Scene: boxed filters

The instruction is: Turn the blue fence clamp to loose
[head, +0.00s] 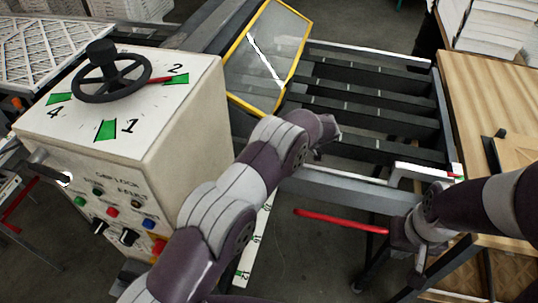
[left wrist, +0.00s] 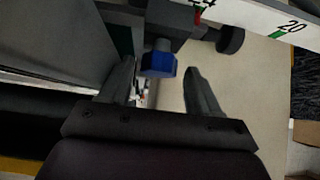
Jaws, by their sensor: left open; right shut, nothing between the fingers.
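The blue fence clamp (left wrist: 159,64) shows in the left wrist view as a small faceted blue knob under a dark bracket. My left gripper (left wrist: 160,75) is open, with one finger on each side of the clamp in the picture. I cannot tell whether the clamp is between the fingertips in depth or just beyond them. In the head view the clamp is not seen, and my left gripper (head: 326,138) is mostly hidden by its own wrist. My right gripper (head: 405,238) is shut and empty at the right, near the end of a red bar (head: 340,220).
A white scale rail (left wrist: 255,18) with numbers crosses above the clamp. A control box (head: 150,120) with a black handwheel (head: 113,78) stands left. A yellow-framed guard (head: 268,55) and dark slatted frame (head: 370,100) lie behind; a wooden table (head: 490,90) is right.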

